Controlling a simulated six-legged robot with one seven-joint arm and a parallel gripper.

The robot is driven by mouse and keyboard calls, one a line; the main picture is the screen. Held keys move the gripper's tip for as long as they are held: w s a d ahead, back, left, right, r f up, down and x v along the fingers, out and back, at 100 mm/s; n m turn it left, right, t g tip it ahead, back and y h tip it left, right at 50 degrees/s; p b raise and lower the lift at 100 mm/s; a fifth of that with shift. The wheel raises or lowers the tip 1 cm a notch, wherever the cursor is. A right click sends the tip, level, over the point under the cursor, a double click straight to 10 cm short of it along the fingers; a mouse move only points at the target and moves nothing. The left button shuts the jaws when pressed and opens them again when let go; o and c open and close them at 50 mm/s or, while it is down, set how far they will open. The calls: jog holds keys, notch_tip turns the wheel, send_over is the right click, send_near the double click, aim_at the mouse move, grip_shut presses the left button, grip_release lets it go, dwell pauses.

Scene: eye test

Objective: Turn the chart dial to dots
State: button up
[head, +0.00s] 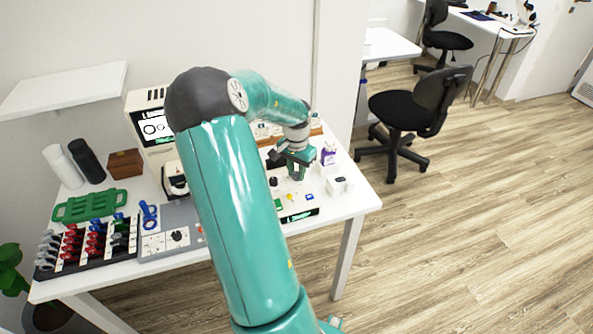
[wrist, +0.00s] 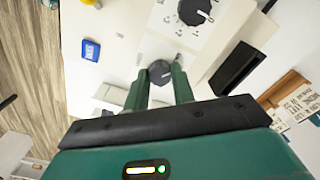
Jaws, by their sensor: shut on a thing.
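My gripper (head: 297,174) is over the white panel on the right half of the table. In the wrist view its two green fingers (wrist: 161,84) are closed around a small dark grey knob (wrist: 159,70), one on each side. A larger black dial (wrist: 194,11) with a white pointer line and marks around it sits beyond, at the top edge. In the head view a black knob (head: 273,182) shows left of the gripper; the gripped knob is hidden there. A screen (head: 155,127) shows round outlines. I cannot read which knob is the chart dial.
A purple-labelled bottle (head: 328,154) and a white box (head: 340,186) stand right of the gripper. A grey panel with a dial (head: 178,236), red-handled items and a green tray (head: 90,205) fill the left.

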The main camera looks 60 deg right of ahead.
aim_at(296, 174)
jog(key=m, duration=0.5)
dwell(0.5)
jog(key=o, duration=1)
notch_tip(296, 174, up, 14)
jog(key=shift+f, duration=0.1)
dwell(0.5)
